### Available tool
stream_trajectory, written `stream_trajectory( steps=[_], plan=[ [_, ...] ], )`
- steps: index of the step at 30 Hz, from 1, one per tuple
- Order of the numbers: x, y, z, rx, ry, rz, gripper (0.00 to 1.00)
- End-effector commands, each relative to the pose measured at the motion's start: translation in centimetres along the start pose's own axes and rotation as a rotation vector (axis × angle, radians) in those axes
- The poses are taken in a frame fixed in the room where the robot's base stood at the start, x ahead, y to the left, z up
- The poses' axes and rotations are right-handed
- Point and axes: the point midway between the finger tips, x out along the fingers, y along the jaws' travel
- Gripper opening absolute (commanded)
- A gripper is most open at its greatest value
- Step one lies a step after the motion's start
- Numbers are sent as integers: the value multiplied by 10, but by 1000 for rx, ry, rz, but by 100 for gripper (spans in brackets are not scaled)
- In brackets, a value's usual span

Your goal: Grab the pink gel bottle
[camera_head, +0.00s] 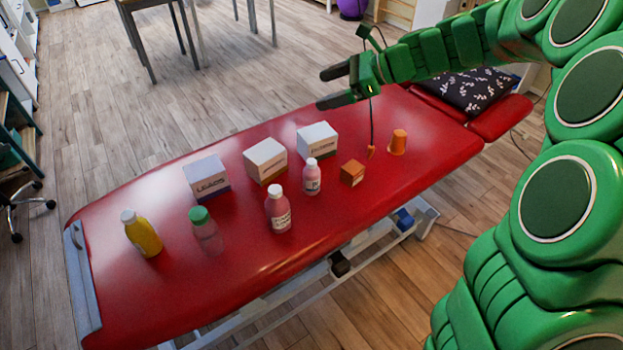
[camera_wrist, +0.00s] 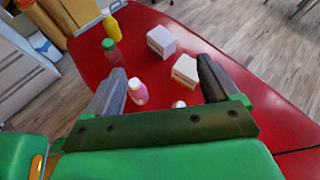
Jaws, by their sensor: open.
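Two pink bottles with white caps and pale labels stand upright on the red treatment table (camera_head: 340,235). The larger pink bottle (camera_head: 278,215) is nearer the front edge; the smaller pink bottle (camera_head: 312,181) is behind it to the right. I cannot tell from the labels which is the gel. My gripper (camera_head: 337,86) is open and empty, above the table's far side, apart from both. In the wrist view, one pink bottle (camera_wrist: 139,96) shows between the open fingers (camera_wrist: 161,72), farther off. A white cap (camera_wrist: 179,104) beside it is mostly cut off by my gripper.
A green-capped clear bottle (camera_head: 207,236) and a yellow bottle (camera_head: 144,238) stand at left. White boxes (camera_head: 207,176), (camera_head: 265,161), (camera_head: 317,140) line the back. An orange box (camera_head: 352,173) and orange cup (camera_head: 398,143) stand at right. The table's front strip is clear.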

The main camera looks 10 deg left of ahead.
Motion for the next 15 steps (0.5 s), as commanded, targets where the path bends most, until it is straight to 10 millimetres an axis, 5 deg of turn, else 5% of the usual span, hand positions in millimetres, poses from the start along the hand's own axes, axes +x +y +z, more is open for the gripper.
stream_trajectory(
  steps=[15],
  plan=[
    [8,-58,-23,221,-94,-93,88]
  ],
)
